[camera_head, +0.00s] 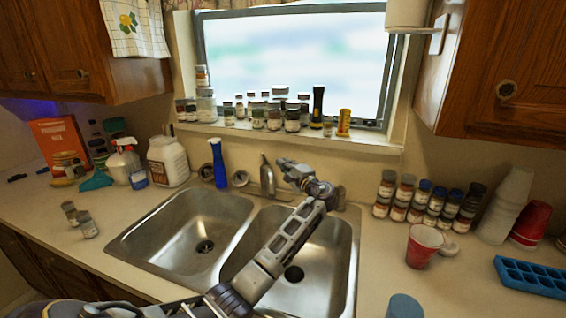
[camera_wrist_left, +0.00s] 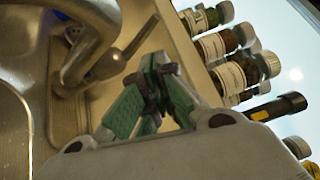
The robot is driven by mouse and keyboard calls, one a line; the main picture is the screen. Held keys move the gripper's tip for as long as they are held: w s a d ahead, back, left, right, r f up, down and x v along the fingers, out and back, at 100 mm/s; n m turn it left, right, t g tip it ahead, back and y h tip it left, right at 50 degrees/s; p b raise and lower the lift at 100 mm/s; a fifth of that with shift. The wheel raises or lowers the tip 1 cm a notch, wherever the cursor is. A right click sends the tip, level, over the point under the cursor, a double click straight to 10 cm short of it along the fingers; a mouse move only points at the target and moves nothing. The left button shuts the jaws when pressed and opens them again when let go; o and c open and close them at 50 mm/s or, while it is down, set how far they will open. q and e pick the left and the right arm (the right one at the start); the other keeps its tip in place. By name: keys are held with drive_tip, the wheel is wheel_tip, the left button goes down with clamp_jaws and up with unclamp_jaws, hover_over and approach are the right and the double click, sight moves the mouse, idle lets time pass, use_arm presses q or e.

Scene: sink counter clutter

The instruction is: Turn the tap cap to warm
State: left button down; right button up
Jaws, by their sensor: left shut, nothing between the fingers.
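The metal tap (camera_head: 267,178) stands at the back of the double sink, between the basins and the window wall. In the left wrist view the tap (camera_wrist_left: 88,25) fills the upper left, with its cap (camera_wrist_left: 103,64) and a thin lever (camera_wrist_left: 138,38) slanting up to the right. My left gripper (camera_head: 284,163) is just right of the tap in the head view. In the left wrist view the left gripper (camera_wrist_left: 157,66) has its green-padded fingers together and empty, close to the lever; I cannot tell whether they touch. My right gripper is not in view.
Jars line the windowsill (camera_head: 290,136) behind. Spice jars (camera_head: 427,198), a red cup (camera_head: 423,246) and a blue ice tray (camera_head: 532,277) are on the right counter. My left arm crosses the right basin (camera_head: 335,262).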

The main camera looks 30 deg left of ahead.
use_arm(q)
drive_tip(key=v, duration=0.7)
drive_tip(key=shift+s+d+p, duration=0.2)
drive_tip(key=shift+s+p, duration=0.2)
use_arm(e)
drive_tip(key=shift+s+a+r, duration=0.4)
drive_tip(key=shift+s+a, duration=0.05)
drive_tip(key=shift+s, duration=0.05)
use_arm(q)
drive_tip(key=shift+f+p, duration=0.1)
drive_tip(key=shift+p, duration=0.2)
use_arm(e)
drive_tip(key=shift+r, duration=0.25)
